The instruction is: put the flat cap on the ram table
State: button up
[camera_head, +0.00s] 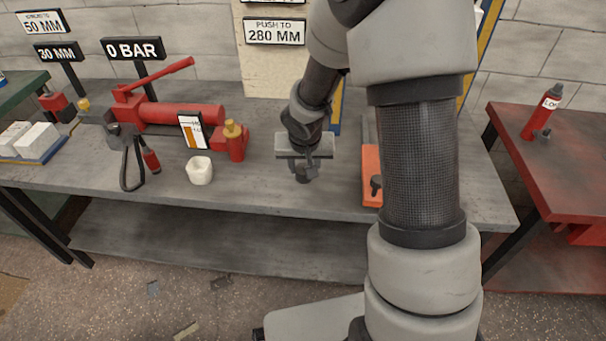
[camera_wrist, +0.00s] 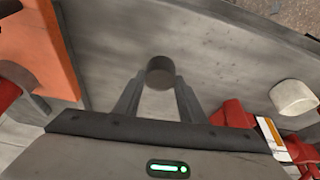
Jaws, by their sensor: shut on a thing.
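My gripper (camera_head: 303,168) is over the front part of the grey bench (camera_head: 265,195), fingers pointing down. In the wrist view its two fingers (camera_wrist: 156,90) are closed on a short dark round piece, the flat cap (camera_wrist: 160,72). In the head view the cap (camera_head: 303,176) is a small dark shape under the fingers, and I cannot tell its gap to the bench. An orange piece of equipment (camera_head: 370,160) stands right of the gripper, partly hidden by my arm. It also shows in the wrist view (camera_wrist: 40,45). I cannot tell whether it is the ram table.
A white cup (camera_head: 200,170) and a red pump (camera_head: 180,115) with a gauge card (camera_head: 191,131) stand left of the gripper. A black-handled tool (camera_head: 133,160) lies farther left. A red table (camera_head: 550,165) with a red bottle (camera_head: 543,112) is at right. Bench between cup and gripper is clear.

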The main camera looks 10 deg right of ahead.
jog(key=shift+f, duration=1)
jog(key=shift+f+b, duration=0.15)
jog(key=shift+b, duration=0.2)
jog(key=o, duration=1.1)
jog(key=shift+o, duration=0.2)
